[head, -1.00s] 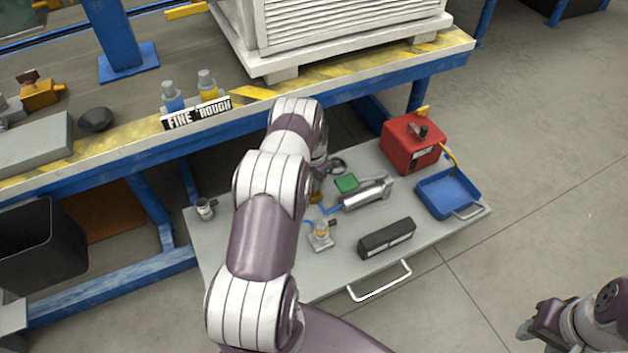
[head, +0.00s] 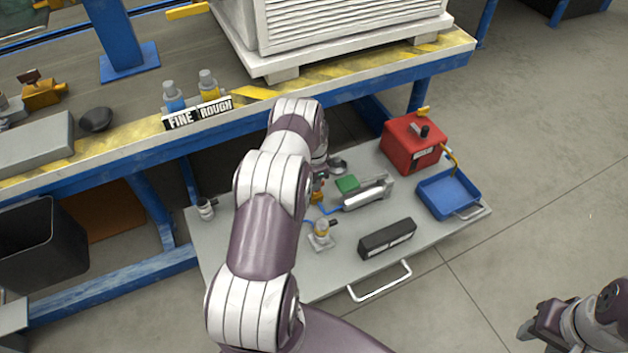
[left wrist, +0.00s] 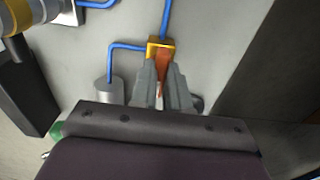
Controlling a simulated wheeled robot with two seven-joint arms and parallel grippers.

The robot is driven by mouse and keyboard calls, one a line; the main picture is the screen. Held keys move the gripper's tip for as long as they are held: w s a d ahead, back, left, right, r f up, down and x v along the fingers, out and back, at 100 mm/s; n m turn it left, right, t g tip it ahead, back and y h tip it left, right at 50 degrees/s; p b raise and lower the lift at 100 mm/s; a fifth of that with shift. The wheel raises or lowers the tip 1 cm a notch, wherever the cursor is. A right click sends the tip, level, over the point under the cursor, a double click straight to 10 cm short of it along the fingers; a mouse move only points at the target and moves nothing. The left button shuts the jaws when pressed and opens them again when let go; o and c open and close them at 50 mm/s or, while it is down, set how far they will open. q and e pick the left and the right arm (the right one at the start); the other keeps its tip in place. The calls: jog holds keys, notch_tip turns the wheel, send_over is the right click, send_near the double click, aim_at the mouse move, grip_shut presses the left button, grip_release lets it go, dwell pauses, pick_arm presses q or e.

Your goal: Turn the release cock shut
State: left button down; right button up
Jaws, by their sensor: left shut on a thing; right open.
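The release cock (left wrist: 160,45) is a small brass-yellow body with blue tubes and an orange-red lever (left wrist: 162,66), seen in the left wrist view. My left gripper (left wrist: 163,73) is shut on the lever, with a grey finger on each side of it. In the head view the cock's brass body (head: 317,198) shows small beside my left arm, on the grey shelf (head: 350,262). My left arm hides most of the left gripper there. My right gripper (head: 528,327) is open and empty at the lower right, away from the shelf.
Near the cock are a silver cylinder (head: 366,194), a green block (head: 347,184) and a small gauge-like fitting (head: 321,234). A black box (head: 387,238), a blue tray (head: 449,194) and a red box (head: 413,142) stand to the right. The workbench edge (head: 350,75) lies behind.

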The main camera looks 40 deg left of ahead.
pick_arm(q)
jog(key=c, duration=1.1)
grip_release()
notch_tip(320, 180, up, 13)
jog(key=p, duration=0.5)
jog(key=shift+f+p, duration=0.15)
jog(key=shift+p, duration=0.2)
